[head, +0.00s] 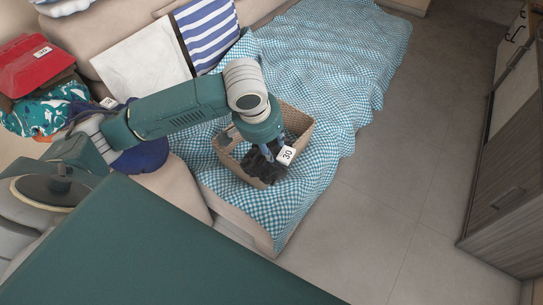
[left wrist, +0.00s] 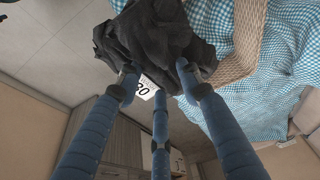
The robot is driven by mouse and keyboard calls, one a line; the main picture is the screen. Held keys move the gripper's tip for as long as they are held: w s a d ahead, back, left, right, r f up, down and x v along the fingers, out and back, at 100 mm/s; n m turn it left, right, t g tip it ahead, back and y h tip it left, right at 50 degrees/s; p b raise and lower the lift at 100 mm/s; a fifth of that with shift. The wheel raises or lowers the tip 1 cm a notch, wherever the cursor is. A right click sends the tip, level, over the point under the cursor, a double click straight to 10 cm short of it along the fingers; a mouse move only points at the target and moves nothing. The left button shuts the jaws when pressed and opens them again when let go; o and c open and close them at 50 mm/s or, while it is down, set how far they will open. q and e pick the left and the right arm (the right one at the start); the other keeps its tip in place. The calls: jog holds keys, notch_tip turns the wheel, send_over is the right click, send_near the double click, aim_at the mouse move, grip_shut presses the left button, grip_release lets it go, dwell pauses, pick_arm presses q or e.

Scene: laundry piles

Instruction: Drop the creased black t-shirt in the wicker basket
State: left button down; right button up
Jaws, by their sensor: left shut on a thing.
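The black t-shirt (head: 264,166) is a dark crumpled bundle with a white tag marked 30 (head: 286,155). My left gripper (head: 270,150) is shut on it, with the cloth hanging below the fingers. The wicker basket (head: 298,118) stands on the sofa, and the shirt is over its front part, within its outline. In the left wrist view the shirt (left wrist: 155,35) bunches at the fingertips (left wrist: 155,80), with the basket's woven side (left wrist: 242,45) beside it. I cannot tell whether the shirt touches the basket floor. My right gripper is not in view.
A blue checked blanket (head: 330,50) covers the sofa seat around the basket. A white cloth (head: 143,62) and a blue striped cloth (head: 208,32) lie on the backrest. Several garments, including a red one (head: 42,70), are piled at left. Open floor (head: 390,190) lies to the right.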

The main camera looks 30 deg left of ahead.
pick_arm(q)
jog(key=w+a+f+b, duration=0.1)
jog(key=w+a, duration=0.1)
jog(key=w+a+f+b, duration=0.1)
jog(key=w+a+b, duration=0.1)
jog(key=w+a+f+b, duration=0.1)
jog(key=w+b, duration=0.1)
jog(key=w, duration=0.1)
jog(key=shift+a+f, duration=0.3)
jog(key=shift+a, duration=0.1)
jog(key=w+a+m+b, duration=0.1)
jog(key=w+a+b, duration=0.4)
jog(key=a, duration=0.1)
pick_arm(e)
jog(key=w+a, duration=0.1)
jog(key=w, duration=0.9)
pick_arm(q)
notch_tip(320, 180, down, 19)
jog(key=b, duration=0.4)
jog(key=shift+a, duration=0.3)
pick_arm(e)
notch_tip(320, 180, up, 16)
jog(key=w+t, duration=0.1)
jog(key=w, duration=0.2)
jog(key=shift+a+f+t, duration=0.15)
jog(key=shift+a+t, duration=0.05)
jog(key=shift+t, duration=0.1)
